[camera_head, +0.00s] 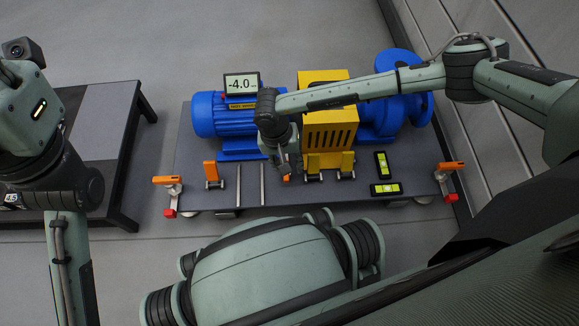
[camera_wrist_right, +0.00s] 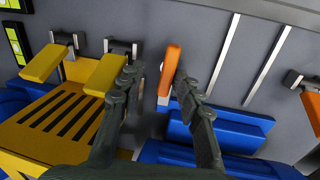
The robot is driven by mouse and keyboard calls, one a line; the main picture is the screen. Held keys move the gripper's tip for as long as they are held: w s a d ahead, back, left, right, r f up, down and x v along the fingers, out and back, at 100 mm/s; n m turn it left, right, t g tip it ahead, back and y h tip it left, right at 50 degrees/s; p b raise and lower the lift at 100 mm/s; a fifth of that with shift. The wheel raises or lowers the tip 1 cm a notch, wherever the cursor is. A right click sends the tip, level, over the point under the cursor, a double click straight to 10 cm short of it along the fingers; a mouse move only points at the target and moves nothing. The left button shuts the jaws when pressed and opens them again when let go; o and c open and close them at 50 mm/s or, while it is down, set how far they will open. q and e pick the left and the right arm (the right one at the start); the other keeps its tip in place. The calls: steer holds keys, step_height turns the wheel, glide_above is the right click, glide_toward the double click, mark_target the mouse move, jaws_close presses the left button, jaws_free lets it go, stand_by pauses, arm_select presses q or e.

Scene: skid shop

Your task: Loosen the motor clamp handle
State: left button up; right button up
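The blue motor (camera_head: 222,113) sits on the grey skid, left of the yellow guard. One orange clamp handle (camera_head: 287,178) is at its front right, mostly hidden by my right gripper (camera_head: 286,166). In the right wrist view this orange handle (camera_wrist_right: 169,70) lies between the fingers of my right gripper (camera_wrist_right: 158,72), closer to the right finger. The fingers are apart; I cannot tell whether either touches it. A second orange clamp handle (camera_head: 210,171) stands at the motor's front left, and its edge shows in the wrist view (camera_wrist_right: 312,104). My left gripper is out of view.
Yellow clamp handles (camera_head: 313,163) stand beside the orange one, before the yellow guard (camera_head: 330,130). A display reading -4.0 (camera_head: 240,85) stands on the motor. Two spirit levels (camera_head: 387,189) lie at right. Orange-handled devices (camera_head: 167,181) sit at both skid ends. A dark table (camera_head: 105,125) is left.

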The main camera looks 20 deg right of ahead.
steer(key=shift+o, duration=0.2)
steer(key=shift+a, duration=0.25)
steer(key=shift+r+p, duration=0.55)
steer(key=shift+r, duration=0.05)
step_height(320, 180, up, 6)
steer(key=p, duration=0.4)
steer(key=shift+s, duration=0.1)
steer(key=shift+f, duration=0.1)
steer(key=shift+s, duration=0.1)
